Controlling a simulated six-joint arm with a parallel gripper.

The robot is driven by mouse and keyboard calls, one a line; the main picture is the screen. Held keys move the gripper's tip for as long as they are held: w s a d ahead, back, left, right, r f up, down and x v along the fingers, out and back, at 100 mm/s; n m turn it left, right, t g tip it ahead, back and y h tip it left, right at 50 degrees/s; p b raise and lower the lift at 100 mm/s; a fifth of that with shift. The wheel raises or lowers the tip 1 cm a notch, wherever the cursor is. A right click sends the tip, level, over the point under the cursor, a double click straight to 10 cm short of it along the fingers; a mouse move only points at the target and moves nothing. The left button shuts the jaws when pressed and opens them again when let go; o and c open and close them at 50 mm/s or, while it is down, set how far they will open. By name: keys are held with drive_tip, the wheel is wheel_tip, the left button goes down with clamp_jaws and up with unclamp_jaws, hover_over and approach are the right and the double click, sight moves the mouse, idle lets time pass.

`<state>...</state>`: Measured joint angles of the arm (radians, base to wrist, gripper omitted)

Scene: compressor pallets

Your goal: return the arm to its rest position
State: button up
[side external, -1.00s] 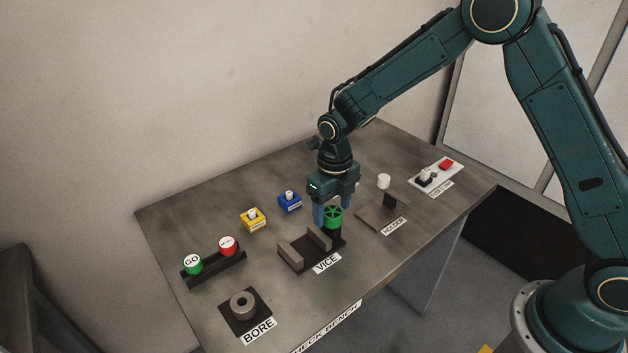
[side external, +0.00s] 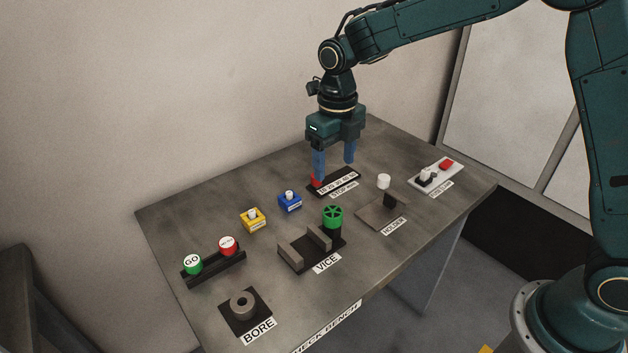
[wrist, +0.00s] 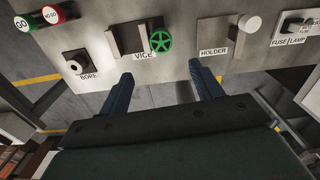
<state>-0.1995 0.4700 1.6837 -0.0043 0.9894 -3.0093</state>
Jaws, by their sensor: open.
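My gripper (side external: 334,165) is open and empty, with two blue fingers pointing down. In the side view it hangs above the bench (side external: 190,225), behind the vice (side external: 297,251) and its green wheel (side external: 333,215), apart from both. In the wrist view the fingers of my gripper (wrist: 162,84) are spread, with nothing between them. The vice (wrist: 129,38) and green wheel (wrist: 161,40) lie beyond the fingertips there.
Around it on the bench stand a BORE block (side external: 243,305), GO and red round signs (side external: 193,262), yellow (side external: 253,220) and blue (side external: 289,203) blocks, a stop strip (side external: 335,184), a HOLDER (side external: 378,214), a white cylinder (side external: 384,181) and a fuse/lamp panel (side external: 436,175). Air above is clear.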

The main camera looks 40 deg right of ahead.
drive_tip(key=shift+r, duration=0.55)
drive_tip(key=s+d+r+m+t, duration=0.1)
drive_tip(key=s+d+r+m, duration=0.2)
drive_tip(key=s+r+m, duration=0.45)
drive_tip(key=s+d+r+m+t, duration=0.25)
drive_tip(key=s+m, duration=0.25)
drive_tip(key=m, duration=0.5)
drive_tip(key=s+d+m+t, duration=0.2)
drive_tip(key=s+d+m, duration=0.2)
drive_tip(key=s+m, duration=1.1)
drive_tip(key=m, duration=0.4)
drive_tip(key=shift+s+r, duration=0.35)
drive_tip(key=shift+r, duration=0.05)
